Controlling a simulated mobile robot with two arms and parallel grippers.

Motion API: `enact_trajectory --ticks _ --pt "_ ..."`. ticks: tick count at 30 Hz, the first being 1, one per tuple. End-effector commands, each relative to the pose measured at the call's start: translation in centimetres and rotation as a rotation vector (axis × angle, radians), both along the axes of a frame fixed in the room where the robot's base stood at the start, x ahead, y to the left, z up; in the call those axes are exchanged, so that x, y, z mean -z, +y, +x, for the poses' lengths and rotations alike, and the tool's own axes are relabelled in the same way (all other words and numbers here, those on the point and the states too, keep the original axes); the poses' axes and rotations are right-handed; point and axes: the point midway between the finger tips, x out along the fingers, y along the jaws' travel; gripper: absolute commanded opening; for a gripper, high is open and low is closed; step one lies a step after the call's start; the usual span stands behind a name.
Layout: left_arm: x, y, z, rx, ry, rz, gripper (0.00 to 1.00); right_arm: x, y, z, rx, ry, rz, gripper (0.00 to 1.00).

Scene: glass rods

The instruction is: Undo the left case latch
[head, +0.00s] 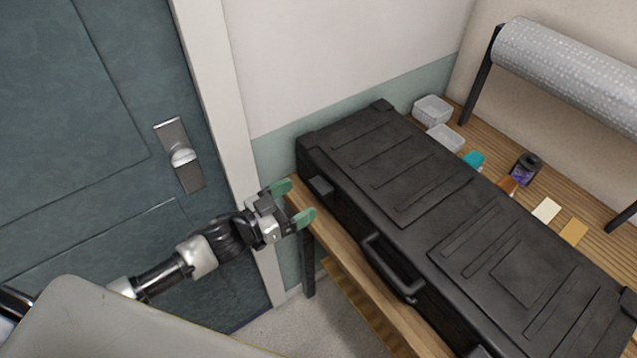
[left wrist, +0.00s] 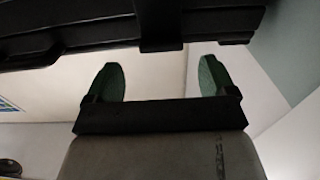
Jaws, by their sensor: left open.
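A large black case (head: 400,190) lies closed on a wooden bench. Its left latch (head: 321,184) is a small dark block on the front face near the left end; whether it is fastened is too dark to tell. My left gripper (head: 293,203) is open and empty, its green fingers pointing toward the latch with a small gap. In the left wrist view, the gripper (left wrist: 160,75) is open below the dark case (left wrist: 60,35), and the latch (left wrist: 160,28) shows as a block between the fingers' lines. My right gripper is out of view.
A handle (head: 392,272) sticks out from the case front. A door with a metal lever (head: 182,156) is at left.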

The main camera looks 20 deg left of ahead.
Motion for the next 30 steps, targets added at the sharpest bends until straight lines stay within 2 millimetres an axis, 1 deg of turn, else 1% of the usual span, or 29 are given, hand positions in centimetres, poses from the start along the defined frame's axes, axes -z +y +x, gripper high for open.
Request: enact_trajectory --ticks 1,3,9,14,21,22,23,30 --pt "-0.4 -0.7 0.9 0.0 -0.004 0.0 0.85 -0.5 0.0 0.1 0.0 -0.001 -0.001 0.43" --pt "-0.3 -1.5 2.0 -0.002 -0.003 -0.001 0.85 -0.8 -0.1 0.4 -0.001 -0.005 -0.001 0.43" --pt "-0.1 -3.1 4.0 -0.001 0.0 0.0 0.85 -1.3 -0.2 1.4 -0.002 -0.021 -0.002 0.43" --pt "0.0 -3.6 4.6 -0.001 0.0 0.001 0.85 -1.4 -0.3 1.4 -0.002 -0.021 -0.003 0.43" --pt "0.0 -3.6 4.7 -0.001 0.0 0.001 0.85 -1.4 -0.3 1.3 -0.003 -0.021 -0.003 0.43" --pt "0.0 -3.6 4.7 -0.001 0.0 0.001 0.84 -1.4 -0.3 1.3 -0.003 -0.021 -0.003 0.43" --pt "0.0 -3.6 4.7 -0.001 0.0 0.001 0.79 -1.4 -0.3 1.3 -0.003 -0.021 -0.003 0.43" --pt "0.0 -3.6 4.7 -0.001 0.0 0.001 0.42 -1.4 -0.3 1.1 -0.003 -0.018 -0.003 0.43"
